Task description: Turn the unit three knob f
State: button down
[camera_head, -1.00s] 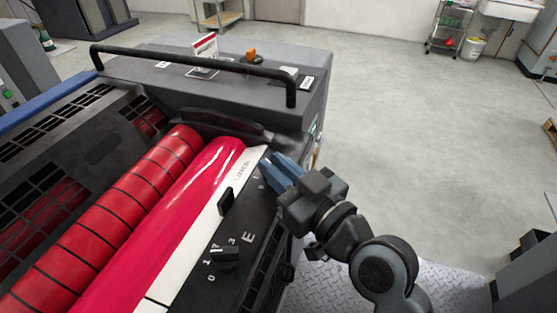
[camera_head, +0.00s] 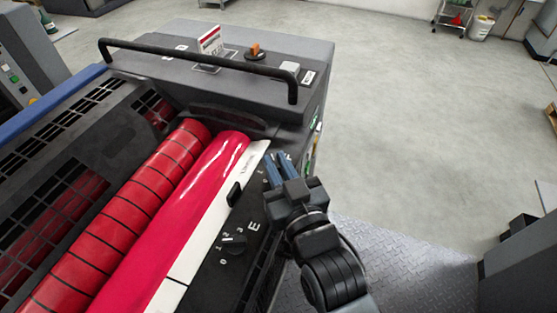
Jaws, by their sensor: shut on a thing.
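My gripper (camera_head: 278,166) has its blue fingers down on the black side panel, beyond the knob marked E. The fingers are closed on what I take to be knob F, which they almost wholly hide, so its pointer angle cannot be read. A few small scale marks show beside the fingers. The knob marked E (camera_head: 235,244) stands nearer on the same panel, clear of my gripper, with its numbers around it.
A red roller (camera_head: 172,240) and a banded red roller (camera_head: 130,215) lie left of the panel, with a white strip (camera_head: 208,237) between. A black handrail (camera_head: 200,70) crosses the unit's far end. Open floor (camera_head: 410,130) lies to the right.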

jog(key=shift+f+m+t+h+b, duration=0.25)
jog(key=shift+m+t+h+b, duration=0.15)
jog(key=shift+m+h+b, duration=0.45)
jog(key=shift+s+a+r+m+h+b, duration=0.1)
jog(key=shift+m+h+b, duration=0.2)
jog(key=shift+h+b, duration=0.5)
jog(key=shift+a+m+h+b, duration=0.1)
jog(key=shift+m+h+b, duration=0.25)
jog(key=shift+b, duration=0.7)
jog(key=c, duration=1.2)
grip_release()
jog(key=shift+r, duration=0.1)
jog(key=shift+s+d+b, duration=0.2)
jog(key=shift+s+b, duration=0.1)
jog(key=shift+s, duration=1)
jog(key=shift+s+d+b, duration=0.2)
jog(key=shift+s+b, duration=0.1)
jog(key=shift+s, duration=0.95)
jog(key=shift+s+d+b, duration=0.2)
jog(key=shift+s+b, duration=0.1)
jog(key=shift+s, duration=1)
jog(key=shift+o, duration=0.4)
